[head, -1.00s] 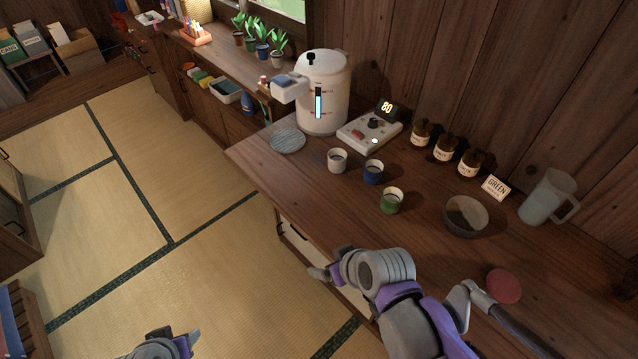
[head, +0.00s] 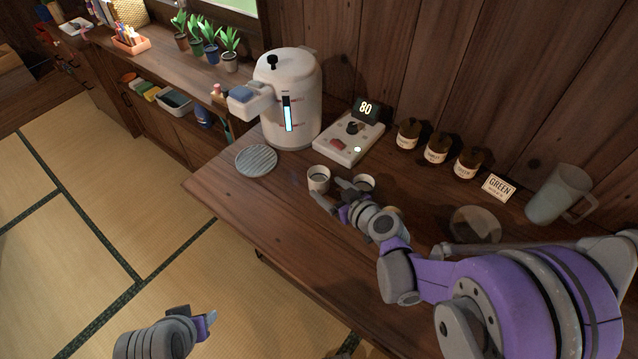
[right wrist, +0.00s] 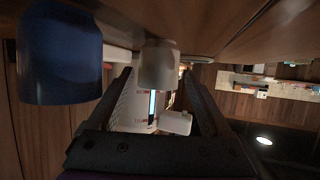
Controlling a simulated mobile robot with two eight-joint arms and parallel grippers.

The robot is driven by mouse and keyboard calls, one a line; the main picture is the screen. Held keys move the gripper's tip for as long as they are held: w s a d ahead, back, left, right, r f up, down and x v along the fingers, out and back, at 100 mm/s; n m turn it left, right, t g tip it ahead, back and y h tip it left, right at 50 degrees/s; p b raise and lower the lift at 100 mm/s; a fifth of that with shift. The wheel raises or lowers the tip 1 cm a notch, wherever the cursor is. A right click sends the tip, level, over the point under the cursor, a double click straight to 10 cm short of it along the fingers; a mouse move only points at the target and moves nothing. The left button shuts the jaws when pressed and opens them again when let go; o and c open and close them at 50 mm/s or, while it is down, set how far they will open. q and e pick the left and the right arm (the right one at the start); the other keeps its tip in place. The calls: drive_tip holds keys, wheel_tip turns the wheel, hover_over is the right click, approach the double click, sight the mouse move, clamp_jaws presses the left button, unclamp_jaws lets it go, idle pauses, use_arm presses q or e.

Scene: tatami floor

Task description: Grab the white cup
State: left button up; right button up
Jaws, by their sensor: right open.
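The white cup (head: 318,179) stands upright on the wooden counter, left of the blue cup (head: 365,182). My right gripper (head: 333,194) is open and low over the counter, its fingertips close to the white cup. In the right wrist view, the white cup (right wrist: 159,64) shows between the two fingers, at or just beyond their tips; I cannot tell if they touch it. The blue cup (right wrist: 60,55) is large at the left, outside the fingers. My left gripper (head: 208,322) is over the floor at the bottom, away from the counter; its jaw opening is unclear.
The front left counter is clear.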

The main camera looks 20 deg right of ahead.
sight(325, 184)
drive_tip(key=x, duration=0.5)
drive_tip(key=shift+w+a+r, duration=0.1)
drive_tip(key=shift+w, duration=0.25)
drive_tip(key=shift+r, duration=0.1)
drive_tip(key=c, duration=1.2)
